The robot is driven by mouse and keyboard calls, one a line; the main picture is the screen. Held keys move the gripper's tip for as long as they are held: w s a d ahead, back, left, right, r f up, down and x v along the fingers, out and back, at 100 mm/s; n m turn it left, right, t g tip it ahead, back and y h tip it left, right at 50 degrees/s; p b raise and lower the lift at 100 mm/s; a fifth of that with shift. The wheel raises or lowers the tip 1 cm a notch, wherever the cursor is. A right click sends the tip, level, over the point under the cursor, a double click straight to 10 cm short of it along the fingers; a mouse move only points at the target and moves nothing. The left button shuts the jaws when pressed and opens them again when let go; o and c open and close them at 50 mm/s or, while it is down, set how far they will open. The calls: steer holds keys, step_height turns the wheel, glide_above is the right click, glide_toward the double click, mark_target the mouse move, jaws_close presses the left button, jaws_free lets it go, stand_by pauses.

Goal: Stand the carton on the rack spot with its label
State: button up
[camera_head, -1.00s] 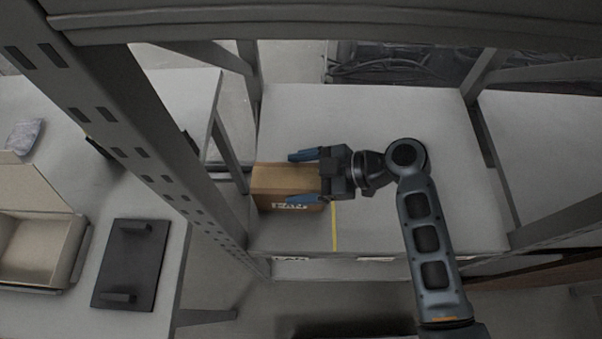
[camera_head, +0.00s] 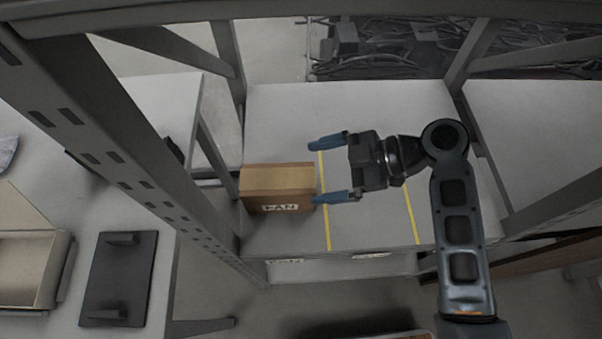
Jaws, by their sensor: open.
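The brown carton (camera_head: 277,188) with a white "FAN" label on its front face stands upright at the left end of the rack shelf (camera_head: 370,225).
Yellow lines (camera_head: 323,205) divide the shelf, and the spots right of the carton look empty. A second edge label (camera_head: 371,254) is further right. A rack post (camera_head: 120,150) stands left. A side table holds an open box (camera_head: 32,268) and a black tray (camera_head: 120,278).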

steer(key=shift+v, duration=2.3)
